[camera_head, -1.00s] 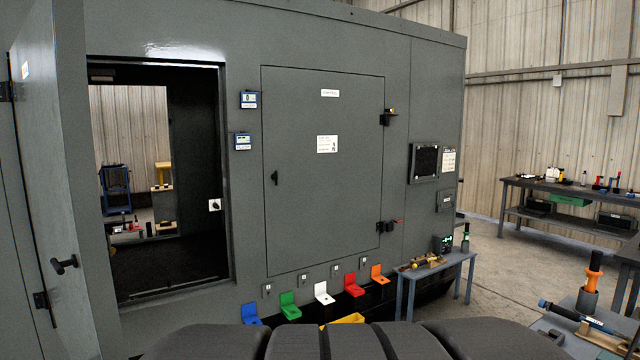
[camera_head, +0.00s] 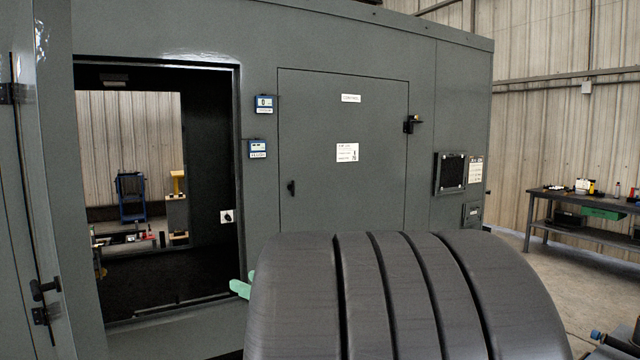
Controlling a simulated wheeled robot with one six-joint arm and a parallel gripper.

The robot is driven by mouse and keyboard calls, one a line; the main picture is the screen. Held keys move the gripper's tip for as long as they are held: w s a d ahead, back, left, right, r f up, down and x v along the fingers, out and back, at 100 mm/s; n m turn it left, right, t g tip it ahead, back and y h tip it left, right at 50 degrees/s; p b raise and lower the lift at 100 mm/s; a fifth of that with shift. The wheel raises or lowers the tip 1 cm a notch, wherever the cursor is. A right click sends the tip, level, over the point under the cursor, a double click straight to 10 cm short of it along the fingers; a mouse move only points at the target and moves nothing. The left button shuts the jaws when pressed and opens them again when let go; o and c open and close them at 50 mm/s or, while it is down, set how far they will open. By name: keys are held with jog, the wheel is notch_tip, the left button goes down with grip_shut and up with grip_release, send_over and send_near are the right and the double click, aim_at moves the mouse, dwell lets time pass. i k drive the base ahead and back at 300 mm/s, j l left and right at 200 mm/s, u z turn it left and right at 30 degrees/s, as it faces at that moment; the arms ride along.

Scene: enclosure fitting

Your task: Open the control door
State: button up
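The door's lower part is hidden behind my large dark arm link. A pale green part (camera_head: 241,287) sticks out left of that link, below the handle; it looks like part of my gripper. Whether its fingers are open or shut is not visible.
An open doorway (camera_head: 238,190) is at the left, with its door (camera_head: 50,200) swung out. Two small panels (camera_head: 264,105) sit between doorway and closed door. A vent (camera_head: 450,173) is to the right. A workbench (camera_head: 575,201) stands far right.

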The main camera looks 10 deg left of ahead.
aim_at(342, 139)
jog(key=i+j+z, duration=0.1)
jog(key=i, duration=0.45)
jog(key=i+j, duration=0.25)
jog(key=i, duration=0.25)
jog(key=i+j+z, duration=0.15)
jog(key=i, duration=0.4)
jog(key=i+j+z, duration=0.1)
jog(key=i+j, duration=0.2)
jog(key=i, duration=0.2)
jog(key=i+j, duration=0.3)
jog(key=i, duration=0.2)
jog(key=i+j+z, duration=0.15)
jog(key=i+j, duration=0.2)
jog(key=i, duration=0.15)
